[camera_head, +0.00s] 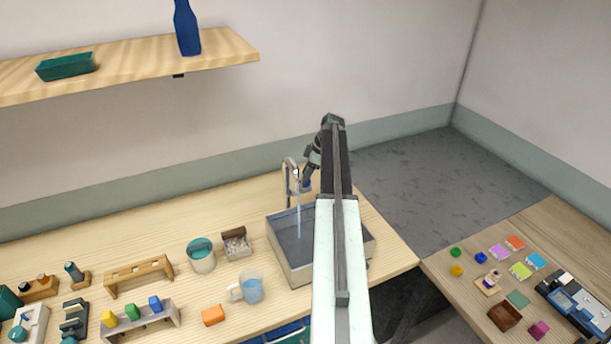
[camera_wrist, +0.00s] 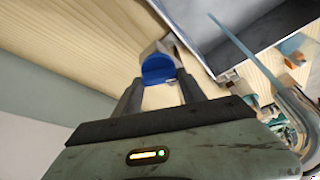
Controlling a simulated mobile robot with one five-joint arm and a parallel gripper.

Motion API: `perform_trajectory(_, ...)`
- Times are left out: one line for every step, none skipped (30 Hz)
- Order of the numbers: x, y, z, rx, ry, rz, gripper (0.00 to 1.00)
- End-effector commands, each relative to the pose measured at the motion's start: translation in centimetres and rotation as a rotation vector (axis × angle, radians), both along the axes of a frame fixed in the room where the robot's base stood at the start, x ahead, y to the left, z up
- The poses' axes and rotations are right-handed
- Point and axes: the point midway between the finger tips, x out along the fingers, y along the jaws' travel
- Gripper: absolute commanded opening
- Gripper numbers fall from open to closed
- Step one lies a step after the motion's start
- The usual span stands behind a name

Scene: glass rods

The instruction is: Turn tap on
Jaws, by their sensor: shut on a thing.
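The tap's curved metal spout (camera_head: 291,172) rises behind the sink (camera_head: 282,262), and a thin pale blue stream of water (camera_head: 298,216) runs from it into the basin. The tap's blue handle (camera_head: 307,186) is to the right of the spout, partly hidden by my gripper. In the wrist view the blue handle (camera_wrist: 158,68) is between my gripper's fingertips (camera_wrist: 158,82), and my gripper is shut on it. The spout (camera_wrist: 292,106) and the stream (camera_wrist: 232,38) show at the right of the wrist view.
A teal-filled cup (camera_head: 201,257), a clear mug (camera_head: 247,290) and an orange block (camera_head: 213,315) stand left of the sink. A shelf (camera_head: 130,66) with a blue bottle (camera_head: 187,28) hangs above left. A second table (camera_head: 470,290) with small items is at right.

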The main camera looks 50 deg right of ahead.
Motion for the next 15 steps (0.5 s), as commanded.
perform_trajectory(0.24,-0.18,0.00,0.000,0.000,0.042,0.07)
perform_trajectory(0.25,-0.17,0.01,0.000,0.000,0.069,0.07)
perform_trajectory(0.26,-0.19,0.01,0.000,0.000,0.107,0.07)
perform_trajectory(0.29,-0.20,0.00,0.000,0.000,0.134,0.07)
perform_trajectory(0.28,-0.19,0.00,0.000,0.000,0.161,0.07)
perform_trajectory(0.30,-0.21,0.01,0.000,0.000,0.196,0.07)
perform_trajectory(0.31,-0.22,0.01,0.000,0.000,0.222,0.07)
perform_trajectory(0.30,-0.21,0.01,0.000,0.000,0.247,0.07)
perform_trajectory(0.33,-0.22,0.00,0.000,0.000,0.278,0.07)
perform_trajectory(0.33,-0.22,0.00,0.000,0.000,0.301,0.07)
perform_trajectory(0.32,-0.22,0.00,0.000,0.000,0.324,0.07)
perform_trajectory(0.32,-0.22,0.00,0.000,0.001,0.351,0.07)
perform_trajectory(0.33,-0.24,0.00,-0.001,0.000,0.370,0.07)
perform_trajectory(0.33,-0.24,0.00,-0.001,0.001,0.390,0.07)
perform_trajectory(0.33,-0.22,0.00,0.000,0.001,0.412,0.07)
